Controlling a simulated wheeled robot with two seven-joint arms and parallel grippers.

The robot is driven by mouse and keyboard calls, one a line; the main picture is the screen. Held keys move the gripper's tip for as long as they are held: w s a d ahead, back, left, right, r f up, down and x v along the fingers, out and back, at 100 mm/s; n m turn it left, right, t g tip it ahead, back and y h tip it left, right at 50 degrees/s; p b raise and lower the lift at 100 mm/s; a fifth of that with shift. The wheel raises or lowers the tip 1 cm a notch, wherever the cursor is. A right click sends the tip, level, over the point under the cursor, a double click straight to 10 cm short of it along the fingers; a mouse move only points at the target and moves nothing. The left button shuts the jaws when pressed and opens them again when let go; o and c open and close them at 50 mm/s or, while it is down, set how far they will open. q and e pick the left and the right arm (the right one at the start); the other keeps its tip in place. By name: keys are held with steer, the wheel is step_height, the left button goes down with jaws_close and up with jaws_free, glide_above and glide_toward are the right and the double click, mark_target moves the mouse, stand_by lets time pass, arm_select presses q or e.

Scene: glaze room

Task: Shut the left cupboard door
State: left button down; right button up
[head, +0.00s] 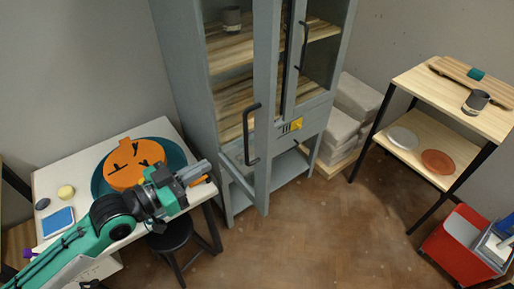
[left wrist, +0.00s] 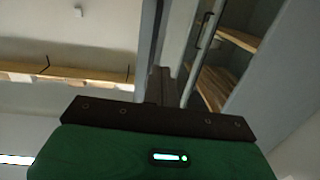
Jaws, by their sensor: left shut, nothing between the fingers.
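The grey-blue cupboard (head: 186,60) stands at the back centre. Its left door (head: 266,100) stands ajar, its handle edge swung out towards me, with a dark bar handle (head: 250,135). The right door (head: 323,85), with its own dark handle (head: 303,45), looks shut. My left gripper (head: 204,168) is shut and empty over the table's right end, left of the left door and apart from it. In the left wrist view its dark fingers (left wrist: 159,86) point up towards the cupboard, where a door handle (left wrist: 205,30) shows. My right gripper is out of view.
A white table (head: 70,168) at left carries an orange round item (head: 132,168) and small things. A dark stool (head: 172,236) stands below. At right are pale stacked blocks (head: 350,105), a wooden shelf unit (head: 430,90) and a red bin (head: 450,250). The floor before the cupboard is clear.

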arm_select(q)
step_height(320, 180, up, 3)
steer(key=s+d+m+h, duration=0.1)
steer(key=s, duration=0.2)
steer(key=p, duration=0.6)
glide_toward(266, 136)
steer(key=shift+g, duration=0.4)
steer(key=x, duration=0.5)
steer(key=shift+w+d+r, duration=0.25)
steer(key=shift+w+r, duration=0.05)
steer(key=shift+r, duration=0.1)
steer(key=shift+w+d+f, duration=0.1)
steer(key=shift+w+d, duration=0.15)
steer(key=shift+d, duration=0.15)
steer(key=shift+w+f, duration=0.1)
steer(key=shift+d, duration=0.1)
